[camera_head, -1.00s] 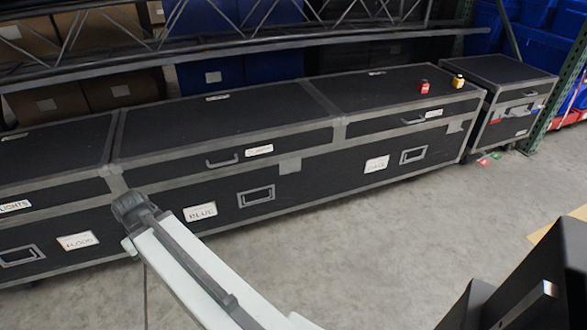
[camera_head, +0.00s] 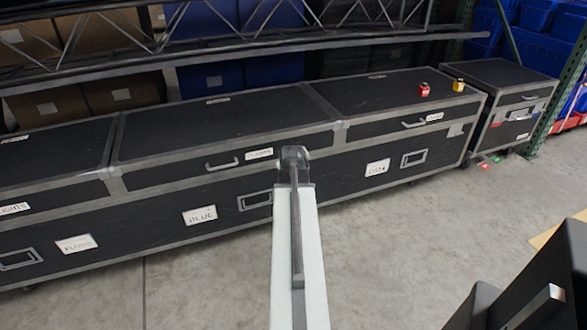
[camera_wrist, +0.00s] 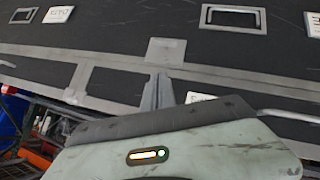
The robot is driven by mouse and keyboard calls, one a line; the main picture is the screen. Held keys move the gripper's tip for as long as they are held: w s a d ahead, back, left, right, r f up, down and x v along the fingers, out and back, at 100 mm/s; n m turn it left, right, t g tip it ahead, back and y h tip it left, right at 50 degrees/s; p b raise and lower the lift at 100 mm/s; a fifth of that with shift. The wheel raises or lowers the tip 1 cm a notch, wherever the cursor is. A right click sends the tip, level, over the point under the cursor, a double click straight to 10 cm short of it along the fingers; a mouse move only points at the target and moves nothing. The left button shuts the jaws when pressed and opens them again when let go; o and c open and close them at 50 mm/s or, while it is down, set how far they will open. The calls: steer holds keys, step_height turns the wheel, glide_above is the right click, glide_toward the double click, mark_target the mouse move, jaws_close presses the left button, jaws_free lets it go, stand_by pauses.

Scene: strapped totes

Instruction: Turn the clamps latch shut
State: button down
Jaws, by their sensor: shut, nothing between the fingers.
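A long row of black cases with grey edging stands ahead. In the head view my gripper (camera_head: 295,155) is in front of the middle case (camera_head: 160,207), near its lid seam, and covers the grey latch plate there. In the wrist view that latch plate (camera_wrist: 165,50) shows as a pale square at the seam. My gripper (camera_wrist: 158,92) is shut and empty just below it in the picture; I cannot tell whether they touch. The lid label (camera_head: 259,154) is too small to read, so I cannot confirm which latch is the clamps one.
Another latch plate (camera_head: 456,130) is on the right case. A red block (camera_head: 424,89) and a yellow block (camera_head: 458,85) stand on that lid. A smaller case (camera_head: 507,100) stands at far right. Metal trusses (camera_head: 230,45) run behind. The floor (camera_head: 400,240) in front is clear.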

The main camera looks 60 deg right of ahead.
steer(key=s+f+b+x, duration=0.2)
steer(key=b+x, duration=0.7)
steer(key=x, duration=0.3)
steer(key=shift+a, duration=0.35)
steer(key=shift+r, duration=0.15)
